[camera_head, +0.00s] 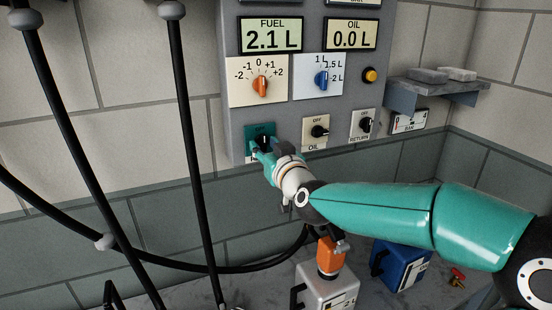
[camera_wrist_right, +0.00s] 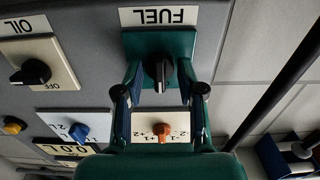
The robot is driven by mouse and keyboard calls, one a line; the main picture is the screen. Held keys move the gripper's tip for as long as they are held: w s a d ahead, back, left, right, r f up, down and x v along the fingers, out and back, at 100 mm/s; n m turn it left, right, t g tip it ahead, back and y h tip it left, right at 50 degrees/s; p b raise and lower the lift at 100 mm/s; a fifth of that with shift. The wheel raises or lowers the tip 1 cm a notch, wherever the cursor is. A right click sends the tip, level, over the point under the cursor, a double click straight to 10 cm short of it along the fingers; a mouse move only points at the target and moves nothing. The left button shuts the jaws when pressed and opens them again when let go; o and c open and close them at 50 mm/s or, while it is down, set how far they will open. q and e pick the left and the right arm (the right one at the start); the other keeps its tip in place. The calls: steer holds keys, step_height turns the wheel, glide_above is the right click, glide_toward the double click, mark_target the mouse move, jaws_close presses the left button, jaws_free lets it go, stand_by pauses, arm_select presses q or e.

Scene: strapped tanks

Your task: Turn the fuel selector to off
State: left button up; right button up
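The fuel selector is a black knob (camera_head: 264,141) on a teal plate (camera_head: 250,132) at the lower left of the grey panel. In the right wrist view, which is upside down, the knob (camera_wrist_right: 158,73) and teal plate (camera_wrist_right: 184,42) sit under the FUEL label. My right gripper (camera_wrist_right: 160,92) is open, with one finger on each side of the knob and visible gaps to it. In the head view this gripper (camera_head: 268,149) partly covers the plate. The setting the knob points to is hard to read. My left gripper is out of view.
The OIL selector (camera_head: 320,131) and RETURN selector (camera_head: 364,124) are to the right. Above are an orange dial (camera_head: 261,85), a blue dial (camera_head: 322,80) and a yellow button (camera_head: 370,75). Black hoses (camera_head: 190,130) hang left. A grey shelf (camera_head: 437,87) juts out right.

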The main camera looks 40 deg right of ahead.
steer(key=v, duration=1.1)
steer(key=shift+s+a+f, duration=0.1)
steer(key=shift+s+a, duration=0.05)
steer(key=shift+s, duration=0.05)
